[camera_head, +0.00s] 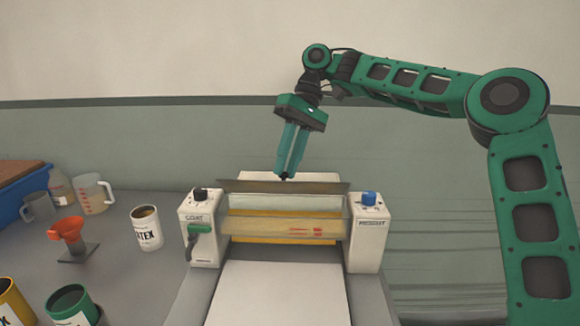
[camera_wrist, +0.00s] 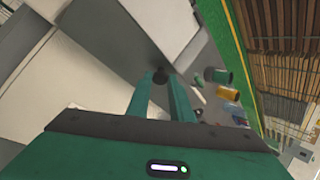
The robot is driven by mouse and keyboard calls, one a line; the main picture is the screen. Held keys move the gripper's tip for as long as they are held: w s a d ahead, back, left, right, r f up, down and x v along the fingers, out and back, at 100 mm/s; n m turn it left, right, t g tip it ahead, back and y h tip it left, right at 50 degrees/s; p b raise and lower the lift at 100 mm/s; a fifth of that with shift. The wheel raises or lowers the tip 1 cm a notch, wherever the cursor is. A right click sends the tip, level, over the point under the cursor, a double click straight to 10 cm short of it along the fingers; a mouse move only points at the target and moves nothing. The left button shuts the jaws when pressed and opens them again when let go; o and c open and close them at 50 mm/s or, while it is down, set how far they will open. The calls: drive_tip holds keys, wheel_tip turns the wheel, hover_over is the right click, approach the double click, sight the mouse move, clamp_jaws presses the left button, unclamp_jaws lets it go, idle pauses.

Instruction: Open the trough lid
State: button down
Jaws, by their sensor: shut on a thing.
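The coating machine (camera_head: 366,240) stands in the middle of the head view, with a white block at each side. A narrow brown-grey panel, which looks like the trough lid (camera_head: 240,186), spans between the blocks at the top. Its exact tilt is hard to tell. Below it are a pale band (camera_head: 285,203) and a clear front strip with red marks (camera_head: 270,227). My gripper (camera_head: 285,175) points down at the panel's middle, its fingers shut on a small black knob. In the wrist view the dark knob (camera_wrist: 159,75) sits between the fingertips (camera_wrist: 159,80).
The left block carries a black dial (camera_head: 200,194) and green handle (camera_head: 200,229); the right block has a blue knob (camera_head: 369,198). A latex can (camera_head: 147,228), orange funnel (camera_head: 68,230), jugs (camera_head: 92,194) and paint cans (camera_head: 72,304) stand left.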

drive_tip(key=shift+w+d+g, duration=0.15)
drive_tip(key=shift+w+g, duration=0.5)
drive_tip(key=shift+g, duration=0.05)
